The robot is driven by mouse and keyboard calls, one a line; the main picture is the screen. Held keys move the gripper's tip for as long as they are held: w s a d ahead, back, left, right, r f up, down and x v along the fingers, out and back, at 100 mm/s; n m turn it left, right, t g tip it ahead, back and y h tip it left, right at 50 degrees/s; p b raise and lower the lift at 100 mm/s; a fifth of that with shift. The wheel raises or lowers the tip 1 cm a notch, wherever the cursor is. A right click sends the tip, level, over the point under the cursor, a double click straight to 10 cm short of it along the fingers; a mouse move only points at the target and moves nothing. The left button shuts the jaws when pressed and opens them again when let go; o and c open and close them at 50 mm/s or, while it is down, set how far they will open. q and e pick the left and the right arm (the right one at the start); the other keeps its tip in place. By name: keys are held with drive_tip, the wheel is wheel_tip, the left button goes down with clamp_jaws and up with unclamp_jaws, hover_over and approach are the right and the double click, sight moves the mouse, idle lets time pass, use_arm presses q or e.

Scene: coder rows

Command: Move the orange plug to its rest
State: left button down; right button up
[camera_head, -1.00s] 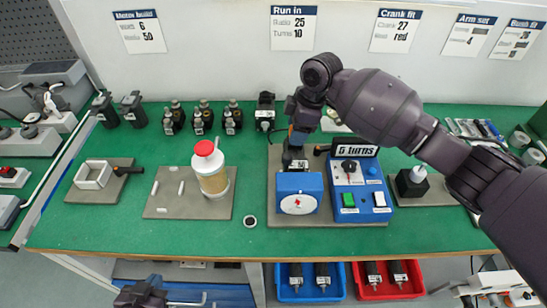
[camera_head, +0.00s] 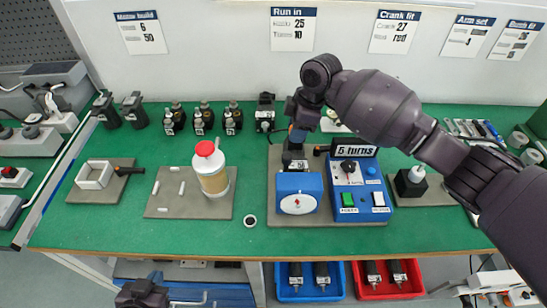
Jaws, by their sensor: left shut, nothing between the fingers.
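My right gripper (camera_head: 297,134) points down at the back of the grey mat, just behind the blue box with a round white dial (camera_head: 298,193). A small orange patch shows at its fingertips; I cannot tell whether this is the orange plug, nor whether the fingers are shut on it. A dark fixture (camera_head: 294,158) stands directly below the fingers. The plug's rest cannot be made out. My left gripper (camera_head: 143,295) is at the bottom edge, in front of the table, shut and empty.
The blue control box (camera_head: 360,187) has a knob, buttons and a display (camera_head: 354,150) that seems to read 5 turns. A red-capped bottle (camera_head: 211,168) stands on a grey mat at left. Red (camera_head: 388,287) and blue bins sit below the front edge. The front green strip is mostly clear.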

sight(156, 258)
clamp_jaws()
use_arm(q)
drive_tip(key=shift+s, duration=0.1)
drive_tip(key=shift+s+a, duration=0.15)
drive_tip(key=shift+s, duration=0.15)
use_arm(e)
drive_tip(key=shift+r, duration=0.3)
